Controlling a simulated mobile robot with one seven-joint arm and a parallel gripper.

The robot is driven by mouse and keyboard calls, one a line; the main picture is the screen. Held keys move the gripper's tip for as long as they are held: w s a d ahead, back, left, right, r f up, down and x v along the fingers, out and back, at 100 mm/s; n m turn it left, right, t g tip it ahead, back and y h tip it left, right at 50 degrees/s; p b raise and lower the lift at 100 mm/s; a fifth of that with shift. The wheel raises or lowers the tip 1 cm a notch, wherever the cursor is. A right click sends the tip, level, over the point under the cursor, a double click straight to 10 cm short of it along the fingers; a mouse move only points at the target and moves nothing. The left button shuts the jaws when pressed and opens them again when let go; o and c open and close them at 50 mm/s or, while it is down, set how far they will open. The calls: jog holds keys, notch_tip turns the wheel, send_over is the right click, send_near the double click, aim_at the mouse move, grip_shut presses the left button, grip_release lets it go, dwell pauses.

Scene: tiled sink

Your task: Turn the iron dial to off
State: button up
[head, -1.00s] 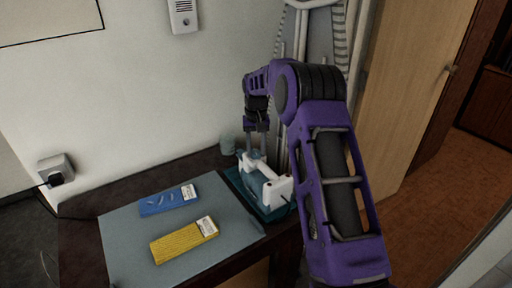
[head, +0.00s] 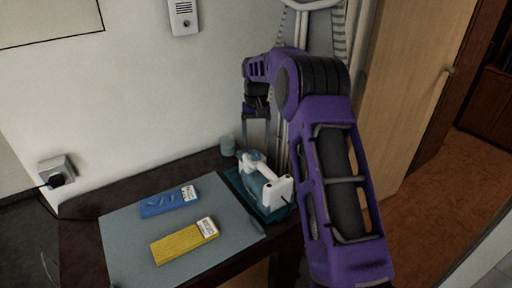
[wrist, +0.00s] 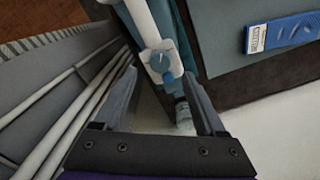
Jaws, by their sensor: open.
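The white and teal iron (head: 277,192) rests on a teal base (head: 240,186) at the right end of the table in the head view. In the wrist view, the iron's white handle (wrist: 140,18) enters from the top. Its round blue-grey dial (wrist: 160,61) has a light pointer line and sits on a white housing. My gripper (head: 257,146) is open and empty above the near-wall end of the iron. In the wrist view the fingers (wrist: 160,84) stand on either side of the dial housing, with a gap. Contact with the dial cannot be told.
A grey mat (head: 125,245) holds a blue packet (head: 165,202) and a yellow packet (head: 180,243), left of the iron. A grey ironing board with tubes (wrist: 50,75) stands close beside the iron.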

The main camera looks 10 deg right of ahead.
aim_at(256, 153)
notch_tip(256, 153, up, 12)
jog(key=p, duration=0.1)
jog(key=shift+r+p, duration=0.25)
jog(key=shift+p, duration=0.1)
